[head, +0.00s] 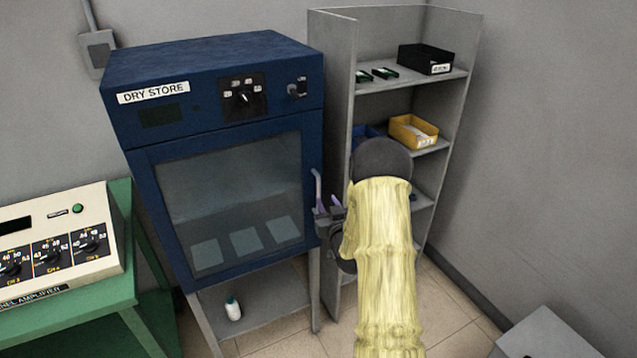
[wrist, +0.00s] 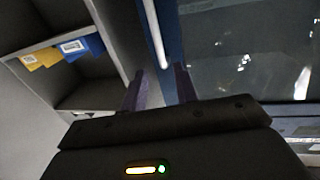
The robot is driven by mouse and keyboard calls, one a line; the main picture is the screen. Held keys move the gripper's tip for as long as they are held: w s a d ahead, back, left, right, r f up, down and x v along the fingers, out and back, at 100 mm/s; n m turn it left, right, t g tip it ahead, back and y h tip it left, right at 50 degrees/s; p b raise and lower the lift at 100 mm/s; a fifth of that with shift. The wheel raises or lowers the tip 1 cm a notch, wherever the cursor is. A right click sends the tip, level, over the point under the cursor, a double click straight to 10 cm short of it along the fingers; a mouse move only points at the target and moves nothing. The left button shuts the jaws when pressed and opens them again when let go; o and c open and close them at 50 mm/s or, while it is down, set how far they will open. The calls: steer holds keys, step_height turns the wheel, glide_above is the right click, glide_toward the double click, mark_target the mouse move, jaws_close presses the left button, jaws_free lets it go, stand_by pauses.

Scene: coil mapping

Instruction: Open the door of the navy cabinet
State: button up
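The navy cabinet (head: 215,90), labelled DRY STORE, stands at the centre left in the head view. Its glass door (head: 235,190) looks shut, with pale square panels visible behind the glass. My gripper (head: 326,190) is at the door's right edge. In the wrist view its two purple fingers (wrist: 160,78) are apart, with nothing clamped between them. The pale bar handle (wrist: 155,35) runs down the navy door frame and ends in line with the gap between the fingertips. I cannot tell whether the fingertips reach around it. In the head view the handle is hard to tell from the fingers.
A grey shelf (head: 342,60) stands close to the cabinet's right, with a yellow bin (head: 413,132) and a black box (head: 425,58). A green bench (head: 125,260) with an amplifier (head: 60,240) is at left. A white bottle (head: 233,309) stands below the cabinet.

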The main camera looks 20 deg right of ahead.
mark_target(319, 186)
steer(key=w, duration=0.3)
steer(key=w+d+p, duration=0.1)
steer(key=w, duration=0.2)
steer(key=w+p, duration=0.1)
steer(key=w, duration=0.2)
steer(key=shift+w+d, duration=0.25)
jaws_close()
